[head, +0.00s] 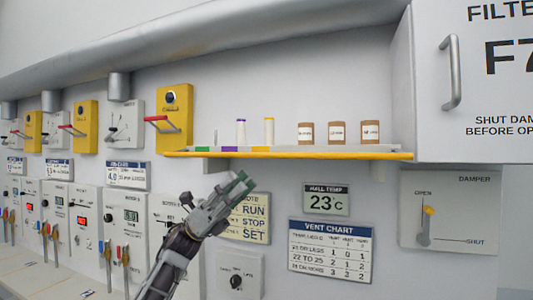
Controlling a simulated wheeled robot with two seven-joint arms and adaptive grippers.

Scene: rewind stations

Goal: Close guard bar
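Several wall stations carry a bar with a red end, which may be guard bars. The nearest red bar (158,118) sticks out to the left of a yellow panel (174,135) with a black knob. Another red bar (72,130) is on a yellow panel farther left. None is labelled as the guard bar. My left gripper (243,184) is in front of the wall below the shelf, right of and below the nearest red bar, and touches neither bar. My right gripper is not in view.
A yellow-edged shelf (290,155) with spools and brown jars juts out above my gripper. A filter cabinet (480,80) and a damper panel (450,212) are at right. Control boxes with levers (122,252) line the lower left.

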